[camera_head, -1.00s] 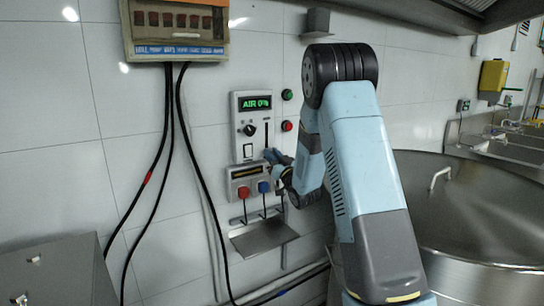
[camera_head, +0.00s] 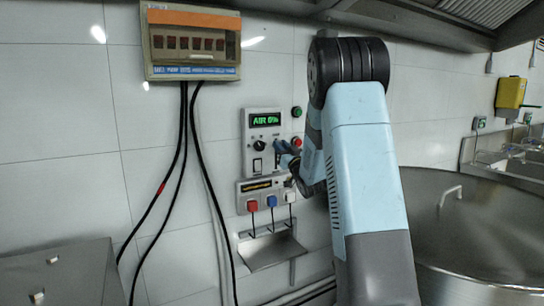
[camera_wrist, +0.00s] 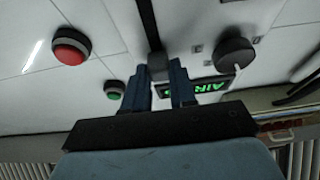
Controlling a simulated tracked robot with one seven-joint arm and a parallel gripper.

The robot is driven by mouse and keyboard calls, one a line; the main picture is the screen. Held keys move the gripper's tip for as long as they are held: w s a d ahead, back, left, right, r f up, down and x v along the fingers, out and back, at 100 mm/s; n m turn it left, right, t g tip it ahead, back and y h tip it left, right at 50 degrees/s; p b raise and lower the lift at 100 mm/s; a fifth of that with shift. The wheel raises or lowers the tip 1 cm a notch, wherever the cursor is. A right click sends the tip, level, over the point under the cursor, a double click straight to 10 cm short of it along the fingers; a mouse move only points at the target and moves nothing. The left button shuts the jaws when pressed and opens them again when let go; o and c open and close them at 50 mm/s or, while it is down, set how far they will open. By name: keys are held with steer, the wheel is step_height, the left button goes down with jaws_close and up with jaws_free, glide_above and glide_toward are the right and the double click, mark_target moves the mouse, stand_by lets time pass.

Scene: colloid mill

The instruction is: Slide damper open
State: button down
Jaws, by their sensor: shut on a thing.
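The grey control panel (camera_head: 250,160) on the wall carries a green lit AIR display (camera_head: 265,120); its digits are hard to read. The damper slider's dark slot (camera_head: 278,162) shows below my gripper (camera_head: 284,147), which hides the slider knob in the head view. In the wrist view, the dark slider knob (camera_wrist: 157,63) sits between the two blue fingers of my gripper (camera_wrist: 159,78). The fingers are shut on it. The slot (camera_wrist: 148,22) runs away from the knob toward the top edge, and the display (camera_wrist: 203,92) is partly hidden behind a finger.
A black rotary knob (camera_wrist: 234,56) is beside the slot. A red button (camera_wrist: 71,46) and green button (camera_wrist: 114,90) are on the other side. A lower box (camera_head: 262,192) and steel shelf (camera_head: 272,252) are below the panel. A large steel vessel (camera_head: 470,225) stands right.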

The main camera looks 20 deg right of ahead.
steer(key=shift+d+r, duration=0.1)
steer(key=shift+r, duration=0.3)
steer(key=c, duration=0.9)
jaws_free()
steer(key=shift+f, duration=0.1)
steer(key=v, duration=1.3)
steer(key=shift+s+f, duration=0.25)
